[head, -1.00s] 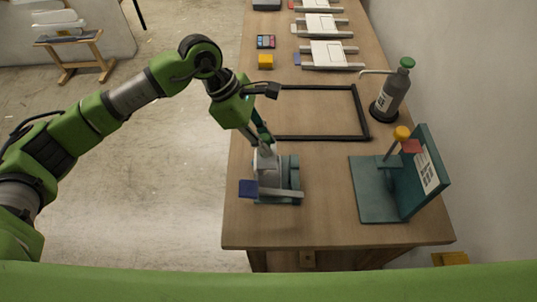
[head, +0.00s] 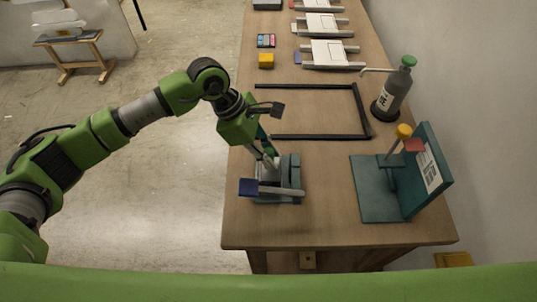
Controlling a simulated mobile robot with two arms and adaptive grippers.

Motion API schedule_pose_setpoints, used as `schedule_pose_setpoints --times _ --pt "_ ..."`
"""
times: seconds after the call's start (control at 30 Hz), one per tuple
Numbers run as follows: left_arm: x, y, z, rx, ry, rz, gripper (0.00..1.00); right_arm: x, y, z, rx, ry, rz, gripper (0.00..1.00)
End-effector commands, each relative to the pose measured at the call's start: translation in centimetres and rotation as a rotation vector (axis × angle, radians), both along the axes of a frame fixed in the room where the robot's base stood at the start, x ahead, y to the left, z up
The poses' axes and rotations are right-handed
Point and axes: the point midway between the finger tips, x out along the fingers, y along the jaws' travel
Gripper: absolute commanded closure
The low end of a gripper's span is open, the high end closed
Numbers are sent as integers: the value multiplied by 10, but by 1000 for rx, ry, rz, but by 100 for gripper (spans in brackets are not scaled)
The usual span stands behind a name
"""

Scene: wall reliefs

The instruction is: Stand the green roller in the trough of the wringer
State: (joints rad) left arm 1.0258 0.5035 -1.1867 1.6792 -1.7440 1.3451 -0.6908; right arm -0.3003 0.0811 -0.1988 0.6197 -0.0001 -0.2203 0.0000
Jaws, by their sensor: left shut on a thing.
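My left gripper (head: 268,150) points down over the near left part of the table. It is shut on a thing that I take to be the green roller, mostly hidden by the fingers. Only a small green patch shows at the fingertips. Directly below is what looks like the wringer (head: 291,172), a low teal frame with pale grey bars and a dark blue block at its left end. The fingertips overlap its left side in the picture. I cannot tell whether the roller touches the trough, which is hidden. My right gripper is not in view.
A teal stand (head: 375,203) with a yellow knob and red block is to the right. A grey bottle (head: 391,98) with a green cap stands behind it. A black frame (head: 358,100) and yellow cube (head: 266,60) lie farther back. The front table area is clear.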

Motion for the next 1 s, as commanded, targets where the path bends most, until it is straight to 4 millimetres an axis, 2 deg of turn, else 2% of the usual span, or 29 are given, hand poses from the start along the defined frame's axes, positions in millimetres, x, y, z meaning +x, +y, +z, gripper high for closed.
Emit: schedule_pose_setpoints --times 0.03,0.37,0.4,0.47,0.83,1.0 --pt "-1 2 -6 7 3 0 99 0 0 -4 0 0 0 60" --pt "-2 4 -14 14 9 0 100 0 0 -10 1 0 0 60" --pt "-3 4 -15 16 10 1 79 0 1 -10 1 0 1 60" --pt "-3 4 -15 16 11 1 65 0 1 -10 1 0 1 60" --pt "-1 2 -9 8 5 0 65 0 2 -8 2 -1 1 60" --pt "-1 2 4 7 3 0 65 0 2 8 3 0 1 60"
